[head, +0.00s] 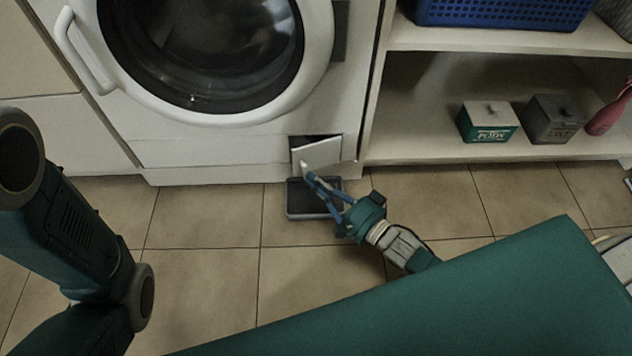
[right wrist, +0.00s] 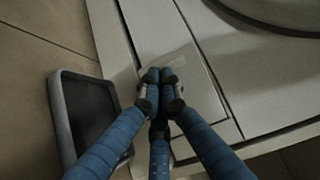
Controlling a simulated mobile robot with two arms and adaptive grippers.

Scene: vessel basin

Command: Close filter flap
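The white filter flap (head: 322,153) is at the lower right front of the washing machine. In the head view it tilts outward, with a dark gap (head: 309,141) showing above it. My right gripper (head: 306,170) is at the outer face of the flap, near its lower left part. In the right wrist view its blue fingertips (right wrist: 161,82) are together with nothing visible between them, in front of the pale flap (right wrist: 203,97). Whether they touch it I cannot tell. My left arm shows at the left of the head view, but its gripper is out of view.
A shallow dark tray (head: 299,209) lies on the tiled floor below the flap, beside my right fingers; it also shows in the right wrist view (right wrist: 60,115). The round washer door (head: 322,72) is shut above. Shelves (head: 420,140) with boxes stand to the right.

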